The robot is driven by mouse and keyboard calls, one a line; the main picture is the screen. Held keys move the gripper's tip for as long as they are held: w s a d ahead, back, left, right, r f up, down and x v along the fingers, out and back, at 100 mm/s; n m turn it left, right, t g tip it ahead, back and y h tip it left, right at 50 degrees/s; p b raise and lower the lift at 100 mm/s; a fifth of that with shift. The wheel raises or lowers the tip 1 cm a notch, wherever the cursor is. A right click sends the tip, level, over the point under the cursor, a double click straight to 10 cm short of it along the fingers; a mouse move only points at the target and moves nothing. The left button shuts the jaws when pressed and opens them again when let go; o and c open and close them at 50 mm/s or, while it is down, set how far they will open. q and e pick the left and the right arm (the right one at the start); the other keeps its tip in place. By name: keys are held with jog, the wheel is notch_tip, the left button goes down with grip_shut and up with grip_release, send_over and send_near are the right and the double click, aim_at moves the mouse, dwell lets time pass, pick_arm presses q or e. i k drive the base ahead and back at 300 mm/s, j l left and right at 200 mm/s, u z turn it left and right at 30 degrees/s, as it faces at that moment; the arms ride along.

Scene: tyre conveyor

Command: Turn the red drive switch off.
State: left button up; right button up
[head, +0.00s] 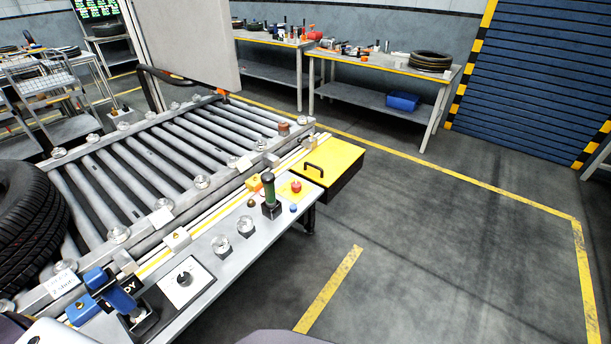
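A red mushroom-shaped knob (296,186) sits on a yellow plate at the far end of the control ledge (225,264), beside the conveyor. It is the clearest red control in view; I cannot tell whether it is the drive switch. A black rotary knob on a white plate (184,281) lies nearer on the same ledge; its setting is too small to read. An upright dark green handle (269,192) stands just left of the red knob. Neither gripper shows; only a pale part, possibly of my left arm, is at the lower left edge.
The roller conveyor (165,150) carries a black tyre (28,225) at left. Blue hardware (118,292) stands on the near ledge. A yellow-topped box (326,168) juts out at the far end. Clear floor lies to the right. Workbenches (385,68) stand at the back.

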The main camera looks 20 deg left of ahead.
aim_at(296, 186)
jog(key=i+l, duration=0.25)
jog(key=i, duration=0.15)
jog(key=i+l, duration=0.3)
jog(key=i, duration=0.05)
